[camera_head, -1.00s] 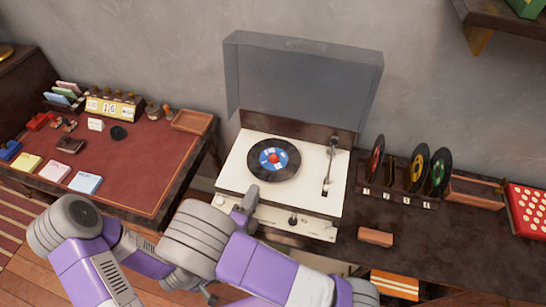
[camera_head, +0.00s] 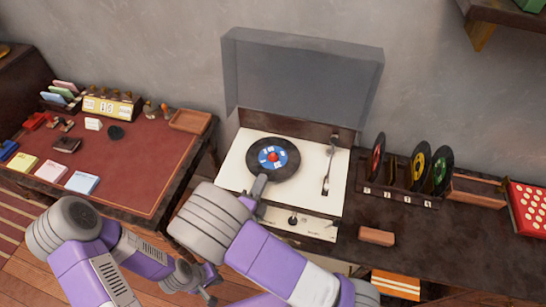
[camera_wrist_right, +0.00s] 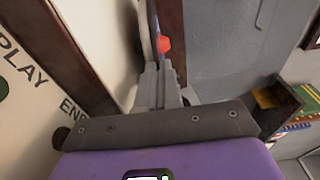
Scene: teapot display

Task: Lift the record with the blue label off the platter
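The record with the blue label (camera_head: 262,171) lies on the cream record player (camera_head: 235,160), with a red piece (camera_head: 274,156) at its centre. My right gripper (camera_head: 259,186) is at the record's near rim. In the right wrist view the gripper (camera_wrist_right: 160,82) has its fingers close together, pointing at the record, seen nearly edge-on beside the red piece (camera_wrist_right: 164,44). I cannot tell whether they grip the rim. My left gripper (camera_head: 210,285) hangs low in front of the furniture, away from the record; its opening is unclear.
The tonearm (camera_head: 328,170) is to the record's right. The clear lid (camera_head: 300,80) stands raised behind. A rack with several records (camera_head: 418,168) and a small wooden block (camera_head: 376,236) are to the right. A red-topped desk (camera_head: 120,165) is to the left.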

